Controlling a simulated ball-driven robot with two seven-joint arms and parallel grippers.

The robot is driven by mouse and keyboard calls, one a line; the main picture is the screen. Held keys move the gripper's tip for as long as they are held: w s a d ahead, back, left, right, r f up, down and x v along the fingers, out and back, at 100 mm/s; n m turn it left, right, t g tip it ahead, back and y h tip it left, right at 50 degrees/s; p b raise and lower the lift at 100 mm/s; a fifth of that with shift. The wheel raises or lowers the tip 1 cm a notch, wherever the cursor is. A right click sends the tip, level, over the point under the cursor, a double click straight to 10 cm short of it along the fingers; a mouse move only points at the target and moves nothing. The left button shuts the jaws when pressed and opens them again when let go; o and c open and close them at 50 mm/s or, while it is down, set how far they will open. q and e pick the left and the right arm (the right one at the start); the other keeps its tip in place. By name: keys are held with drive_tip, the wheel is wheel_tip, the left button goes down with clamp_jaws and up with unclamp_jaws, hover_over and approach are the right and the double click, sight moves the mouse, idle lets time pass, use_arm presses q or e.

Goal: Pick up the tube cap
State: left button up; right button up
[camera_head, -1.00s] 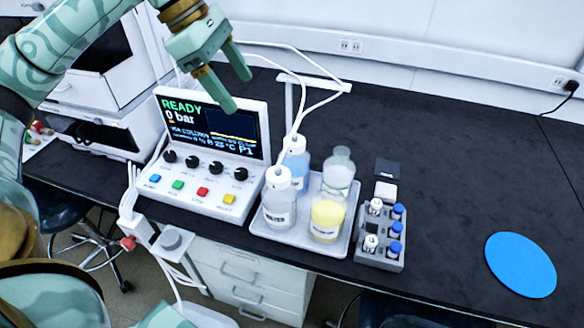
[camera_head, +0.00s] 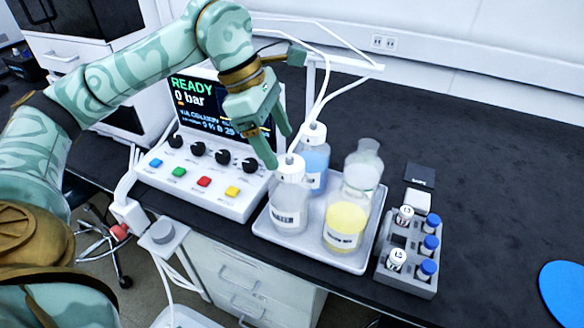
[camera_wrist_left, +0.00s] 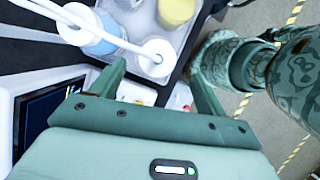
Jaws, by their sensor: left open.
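A clear bottle (camera_head: 289,205) with a white tube cap (camera_head: 290,166) stands at the front left of a tray. Thin white tubing rises from this cap. A bottle of blue liquid (camera_head: 314,165) behind it has a similar white tube cap (camera_head: 314,134). My left gripper (camera_head: 280,149) is open, with its fingertips just above and left of the front cap. In the left wrist view, the front cap (camera_wrist_left: 156,57) appears between and beyond the open fingertips (camera_wrist_left: 156,69). I cannot tell whether a finger touches it. My right gripper is not in view.
The grey tray (camera_head: 284,234) also holds a yellow-filled bottle (camera_head: 344,228) and a clear flask (camera_head: 363,168). A vial rack (camera_head: 408,280) stands right of it. A control panel (camera_head: 212,185) stands left, and loose tubing (camera_head: 326,88) arches behind. The bench's right side is mostly clear.

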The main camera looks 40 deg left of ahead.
sight(288, 162)
use_arm(q)
drive_tip(key=b+x, duration=0.1)
drive_tip(key=x, duration=0.1)
drive_tip(key=b+x, duration=0.1)
drive_tip(key=x, duration=0.2)
drive_tip(key=shift+w+a+f+b, duration=0.1)
drive_tip(key=shift+w+f+b, duration=0.05)
drive_tip(key=shift+w+b, duration=0.15)
drive_tip(key=shift+s+r, duration=0.1)
drive_tip(key=shift+r, duration=0.1)
drive_tip(key=c, duration=1.1)
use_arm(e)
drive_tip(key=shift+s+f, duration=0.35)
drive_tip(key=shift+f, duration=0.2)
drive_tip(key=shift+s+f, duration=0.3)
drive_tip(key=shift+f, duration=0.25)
